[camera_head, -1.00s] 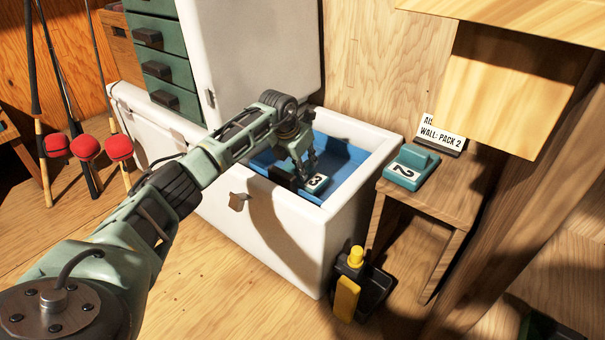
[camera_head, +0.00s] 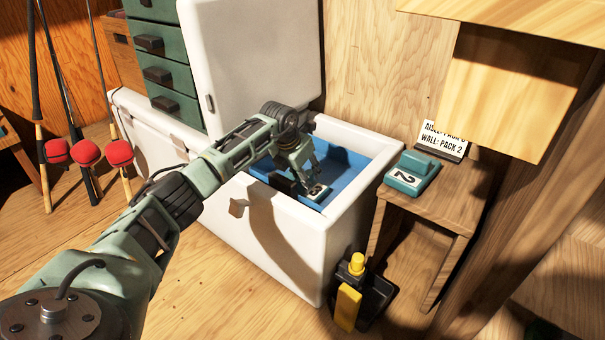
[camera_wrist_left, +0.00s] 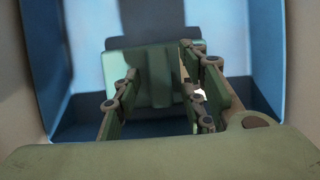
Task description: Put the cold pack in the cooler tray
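The cooler (camera_head: 262,222) is a white chest with its lid raised, and its blue tray (camera_head: 345,160) shows inside. A teal cold pack marked 3 (camera_head: 316,193) lies low inside the blue interior; it also shows in the left wrist view (camera_wrist_left: 118,72). My left gripper (camera_head: 301,184) reaches down into the cooler over this pack. In the left wrist view its fingers stand apart on both sides of the pack's raised grip, with gaps visible. Another teal cold pack marked 2 (camera_head: 408,180) sits on the wooden bench right of the cooler. My right gripper is out of view.
A sign (camera_head: 443,142) behind pack 2 reads "WALL: PACK 2"; its upper line is partly unclear. A yellow and black item (camera_head: 352,290) stands on the floor by the cooler. Rods with red balls (camera_head: 88,153) stand left. A wooden shelf (camera_head: 510,95) overhangs the right side.

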